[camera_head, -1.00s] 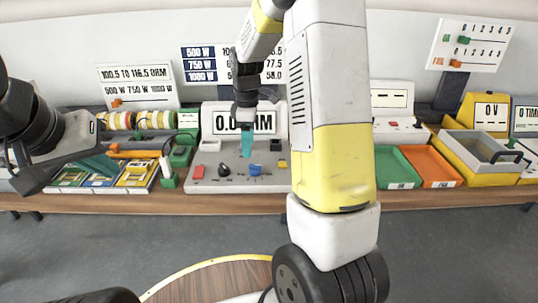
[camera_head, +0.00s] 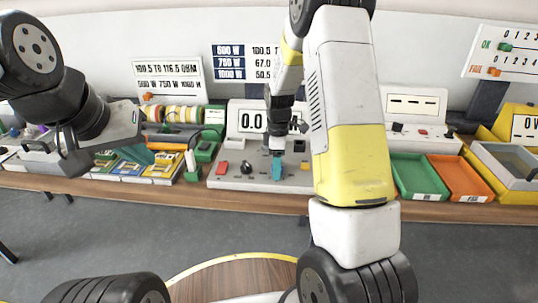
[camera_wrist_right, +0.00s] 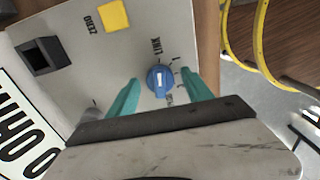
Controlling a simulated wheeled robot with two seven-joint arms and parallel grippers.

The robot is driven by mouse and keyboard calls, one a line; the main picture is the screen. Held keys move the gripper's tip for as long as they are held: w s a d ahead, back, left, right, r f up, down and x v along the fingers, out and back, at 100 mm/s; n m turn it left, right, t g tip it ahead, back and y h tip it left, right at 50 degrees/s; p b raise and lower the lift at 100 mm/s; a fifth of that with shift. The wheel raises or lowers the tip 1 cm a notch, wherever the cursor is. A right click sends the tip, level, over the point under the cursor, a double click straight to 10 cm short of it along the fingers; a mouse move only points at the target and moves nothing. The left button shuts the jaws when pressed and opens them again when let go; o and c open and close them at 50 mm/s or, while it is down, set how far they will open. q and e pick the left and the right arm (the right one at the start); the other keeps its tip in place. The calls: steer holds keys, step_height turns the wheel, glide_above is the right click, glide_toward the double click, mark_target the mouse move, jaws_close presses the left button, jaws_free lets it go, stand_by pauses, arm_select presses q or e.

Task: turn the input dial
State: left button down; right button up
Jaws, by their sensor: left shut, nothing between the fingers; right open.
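The blue input dial (camera_wrist_right: 160,80) sits on the grey meter panel (camera_wrist_right: 80,75), with a white pointer mark and printed ticks and a LINK label around it. In the right wrist view my right gripper (camera_wrist_right: 161,86) is open, with one teal finger on each side of the dial; contact cannot be told. In the head view my right gripper (camera_head: 277,168) reaches down onto the front of the meter panel (camera_head: 262,185) and mostly hides the dial. My left gripper (camera_head: 140,155) is shut and empty, above the cards at the left.
A yellow ZERO button (camera_wrist_right: 115,14) and a black socket (camera_wrist_right: 43,53) lie near the dial. A red button (camera_head: 222,168) and black knob (camera_head: 247,167) are on the panel's left. Green (camera_head: 420,185) and orange (camera_head: 460,183) trays stand at the right.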

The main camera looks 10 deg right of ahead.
steer(key=shift+c, duration=0.2)
jaws_close()
steer(key=shift+m, duration=0.4)
steer(key=m, duration=0.3)
steer(key=shift+m, duration=0.3)
steer(key=m, duration=0.3)
steer(key=shift+m, duration=0.4)
steer(key=m, duration=0.4)
steer(key=shift+m, duration=1.7)
steer(key=shift+r, duration=0.1)
